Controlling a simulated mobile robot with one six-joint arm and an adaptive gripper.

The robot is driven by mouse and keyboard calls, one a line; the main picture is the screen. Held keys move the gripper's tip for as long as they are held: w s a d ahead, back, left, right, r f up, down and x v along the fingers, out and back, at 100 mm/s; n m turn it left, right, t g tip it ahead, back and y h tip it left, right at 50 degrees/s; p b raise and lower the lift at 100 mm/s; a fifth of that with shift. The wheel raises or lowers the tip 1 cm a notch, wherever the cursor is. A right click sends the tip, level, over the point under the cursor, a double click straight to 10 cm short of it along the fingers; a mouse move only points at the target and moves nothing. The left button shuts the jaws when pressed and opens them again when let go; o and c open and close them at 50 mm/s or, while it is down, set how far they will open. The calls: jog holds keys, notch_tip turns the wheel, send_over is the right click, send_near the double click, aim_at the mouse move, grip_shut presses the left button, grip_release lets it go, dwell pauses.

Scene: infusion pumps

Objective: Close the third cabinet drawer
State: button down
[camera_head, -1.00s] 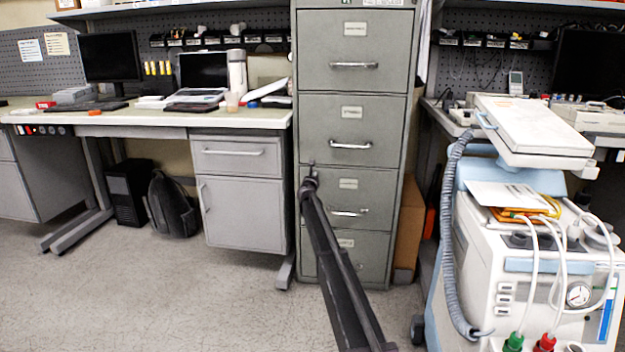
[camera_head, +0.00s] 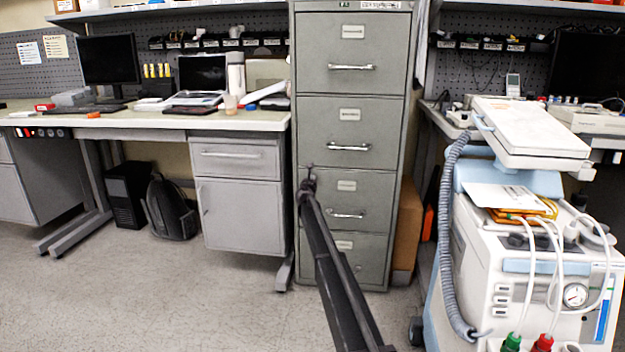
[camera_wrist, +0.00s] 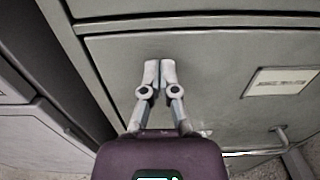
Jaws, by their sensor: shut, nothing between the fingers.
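A tall grey-green filing cabinet (camera_head: 408,130) stands in the middle of the head view with several drawers stacked in it. The third drawer (camera_head: 372,187) from the top has a white label and a metal handle, and its front looks about level with the others. My gripper (camera_head: 309,172) is at this drawer's upper left part. In the wrist view my gripper (camera_wrist: 160,64) is shut and empty, its fingertips at the drawer front (camera_wrist: 215,75), touching or very near it. The drawer's label (camera_wrist: 280,82) and handle (camera_wrist: 255,152) are to the right of the fingers.
A desk with a grey side cabinet (camera_head: 240,214) stands left of the filing cabinet. A white and blue medical cart (camera_head: 470,245) stands close on the right, with a cardboard box (camera_head: 407,225) between. The floor at front left is clear.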

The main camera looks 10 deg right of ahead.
jog(key=v, duration=1.3)
jog(key=s+d+f+m+g+h+p, duration=0.1)
jog(key=s+d+f+m+g+p, duration=0.2)
jog(key=s+m, duration=0.5)
jog(key=s+d+f+m+g+h, duration=0.1)
jog(key=s+d+m+g, duration=0.3)
jog(key=s, duration=0.7)
jog(key=s+d+f+m+g+h+p, duration=0.1)
jog(key=s+d+f+m+g+p, duration=0.1)
jog(key=s+d+m, duration=0.5)
jog(key=s+a+f+m+g+y+p, duration=0.1)
jog(key=s+a+m+g+y+p, duration=0.3)
jog(key=s, duration=0.7)
jog(key=s+a+f+m+g+y+b, duration=0.15)
jog(key=s+m, duration=0.35)
jog(key=s, duration=0.7)
jog(key=s+a+m+g+y+p, duration=0.25)
jog(key=s+m, duration=0.25)
jog(key=s, duration=0.6)
notch_tip(320, 180, up, 37)
jog(key=p, duration=3.6)
jog(key=shift+f+p, duration=0.2)
jog(key=shift+p, duration=0.1)
jog(key=shift+w, duration=0.1)
